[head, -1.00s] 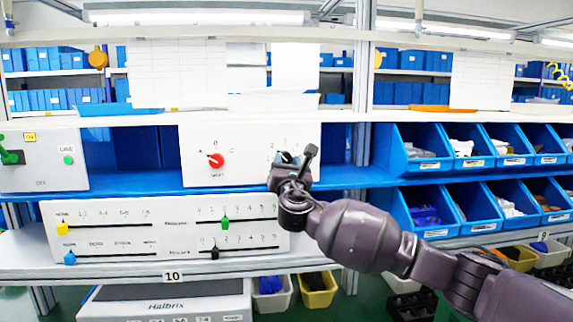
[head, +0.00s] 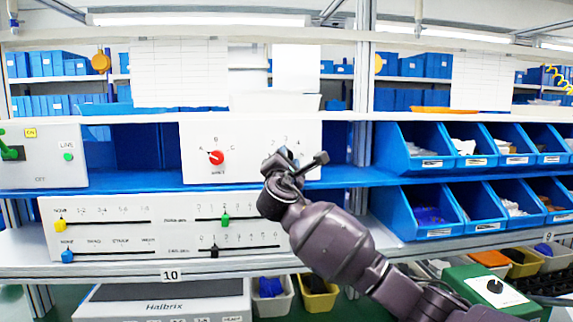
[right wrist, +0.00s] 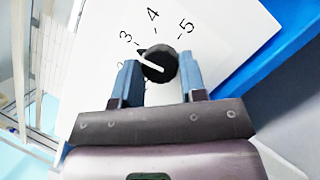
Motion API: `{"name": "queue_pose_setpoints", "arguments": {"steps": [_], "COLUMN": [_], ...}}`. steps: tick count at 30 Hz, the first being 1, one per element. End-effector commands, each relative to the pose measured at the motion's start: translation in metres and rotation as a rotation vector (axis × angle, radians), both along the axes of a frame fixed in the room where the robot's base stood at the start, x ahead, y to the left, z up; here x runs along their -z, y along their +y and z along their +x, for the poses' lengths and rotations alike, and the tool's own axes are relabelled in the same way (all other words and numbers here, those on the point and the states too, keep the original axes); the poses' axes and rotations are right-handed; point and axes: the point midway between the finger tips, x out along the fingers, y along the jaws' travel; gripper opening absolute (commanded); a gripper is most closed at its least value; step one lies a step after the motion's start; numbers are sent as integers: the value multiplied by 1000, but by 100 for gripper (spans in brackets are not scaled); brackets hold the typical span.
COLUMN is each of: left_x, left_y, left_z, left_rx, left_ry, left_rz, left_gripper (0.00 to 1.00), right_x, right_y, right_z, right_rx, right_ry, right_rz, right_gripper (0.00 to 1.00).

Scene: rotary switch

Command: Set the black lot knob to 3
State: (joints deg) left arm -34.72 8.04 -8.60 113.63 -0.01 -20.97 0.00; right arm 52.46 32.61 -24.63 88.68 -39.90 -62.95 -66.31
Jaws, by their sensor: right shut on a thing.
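The black knob (right wrist: 158,64) sits on a white panel with printed 2, 3, 4 and 5 around it in the right wrist view. Its white pointer line slants to the upper left, between 2 and 3 and closer to 3. My right gripper (right wrist: 160,72) is shut on the knob, one blue-grey finger on each side. The left finger partly covers the 2. In the head view my right gripper (head: 290,164) is in front of the white panel (head: 250,134) and hides the knob. My left gripper is not in view.
A red knob (head: 216,158) shares the panel, to the left. A slider panel (head: 180,240) stands on the shelf below. Blue bins (head: 420,222) are at the right. A green box (head: 470,277) with another black knob (head: 494,286) stands at the lower right.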

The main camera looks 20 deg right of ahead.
Motion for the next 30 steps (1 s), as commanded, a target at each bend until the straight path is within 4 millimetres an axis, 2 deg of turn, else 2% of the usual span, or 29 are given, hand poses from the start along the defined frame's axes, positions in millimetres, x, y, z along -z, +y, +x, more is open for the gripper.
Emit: {"name": "queue_pose_setpoints", "arguments": {"steps": [9,26,27,30], "left_x": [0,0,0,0], "left_y": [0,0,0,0], "left_z": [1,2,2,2], "left_rx": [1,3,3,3], "left_ry": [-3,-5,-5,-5], "left_rz": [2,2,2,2], "left_gripper": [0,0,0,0], "right_x": [0,-1,-1,-1], "right_y": [2,1,1,1], "right_z": [0,0,0,0], "right_rx": [-1,-1,0,-1], "right_ry": [-32,-41,-41,-41], "right_rz": [143,177,176,175], "right_gripper": [15,15,40,55]}}
